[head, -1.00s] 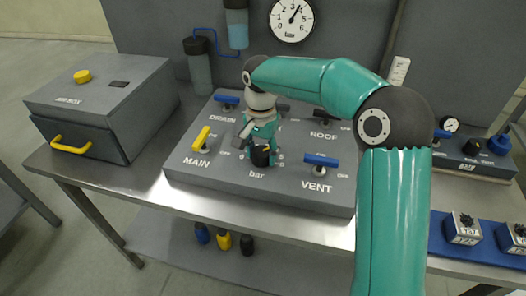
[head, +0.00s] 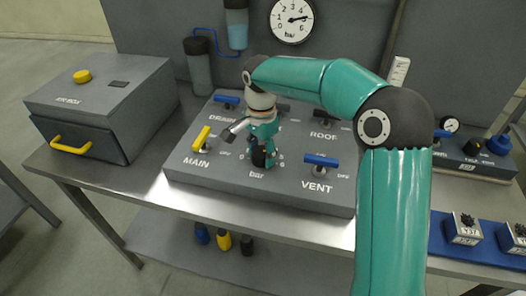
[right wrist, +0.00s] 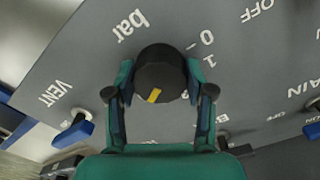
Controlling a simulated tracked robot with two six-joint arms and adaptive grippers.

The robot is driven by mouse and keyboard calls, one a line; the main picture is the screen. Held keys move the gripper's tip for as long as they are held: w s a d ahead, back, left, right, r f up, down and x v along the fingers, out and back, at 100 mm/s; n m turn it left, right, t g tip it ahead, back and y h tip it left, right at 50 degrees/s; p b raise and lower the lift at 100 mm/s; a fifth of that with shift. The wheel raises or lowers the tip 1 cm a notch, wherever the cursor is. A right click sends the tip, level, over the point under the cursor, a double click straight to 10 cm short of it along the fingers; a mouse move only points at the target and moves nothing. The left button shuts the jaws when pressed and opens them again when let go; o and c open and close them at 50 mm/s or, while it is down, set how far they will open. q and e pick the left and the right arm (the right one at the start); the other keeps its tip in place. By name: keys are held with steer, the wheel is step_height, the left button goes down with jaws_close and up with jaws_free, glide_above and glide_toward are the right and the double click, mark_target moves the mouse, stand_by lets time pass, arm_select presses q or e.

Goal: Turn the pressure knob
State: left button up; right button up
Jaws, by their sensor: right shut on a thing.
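The pressure knob (head: 258,158) is a round black knob above the "bar" label on the grey turret plate (head: 220,178). In the right wrist view the knob (right wrist: 158,66) shows a yellow pointer mark on its near side. My right gripper (head: 264,150) reaches down over the knob and partly hides it in the head view. In the wrist view its two fingers (right wrist: 160,82) close on the knob from both sides. The round pressure gauge (head: 292,20) on the back wall has its needle pointing right, toward the upper numbers. My left gripper is not in view.
A yellow MAIN lever (head: 201,138) stands left of the knob and a blue VENT lever (head: 321,160) right of it. A blue DRAIN lever (head: 227,100) is behind. A grey box with a drawer (head: 108,100) stands at the left of the table.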

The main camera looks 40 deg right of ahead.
mark_target(261, 151)
steer(key=shift+w+r, duration=0.15)
steer(key=shift+r, duration=0.05)
steer(key=o, duration=0.9)
steer(key=shift+o, duration=1.3)
steer(key=shift+f, duration=0.1)
step_height(261, 151, up, 12)
steer(key=shift+f, duration=0.1)
